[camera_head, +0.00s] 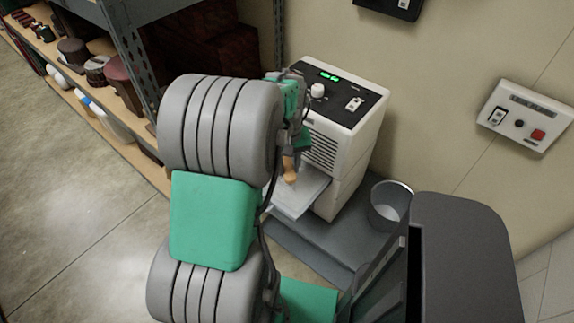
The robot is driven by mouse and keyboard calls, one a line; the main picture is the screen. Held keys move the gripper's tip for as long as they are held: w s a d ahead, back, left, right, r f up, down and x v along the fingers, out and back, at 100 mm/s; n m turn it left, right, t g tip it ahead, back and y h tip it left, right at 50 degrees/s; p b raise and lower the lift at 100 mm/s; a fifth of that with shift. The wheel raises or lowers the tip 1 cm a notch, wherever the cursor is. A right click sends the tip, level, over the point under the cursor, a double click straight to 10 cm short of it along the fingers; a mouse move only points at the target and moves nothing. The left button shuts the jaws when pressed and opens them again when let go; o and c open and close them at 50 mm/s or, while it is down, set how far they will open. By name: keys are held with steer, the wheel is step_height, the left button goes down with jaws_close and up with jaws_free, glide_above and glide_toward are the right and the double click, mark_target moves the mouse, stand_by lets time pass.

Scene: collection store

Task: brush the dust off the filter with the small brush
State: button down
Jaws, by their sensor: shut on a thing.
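The filter (304,199) is a pale grey flat panel at the front of a white dehumidifier-like machine (345,150), below its louvred grille. My gripper (295,150) is beside the machine's front face, largely hidden behind my arm, with its fingers pointing down. It is shut on the small brush (290,168), whose orange-tan handle shows just above the filter. The brush's lower end is close over the panel; I cannot tell whether it touches. Dust on the filter is too small to make out.
The machine stands on a low grey platform (305,250) against the wall. A grey metal bin (389,203) is at its right. A shelf (100,82) with several hats and bottles is at left. Wall switch panel (525,115) hangs at right. Open floor (90,240) lies at lower left.

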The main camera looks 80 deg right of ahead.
steer(key=shift+f+b, duration=2.1)
steer(key=shift+f, duration=0.85)
steer(key=shift+f+b, duration=0.6)
steer(key=shift+f, duration=0.4)
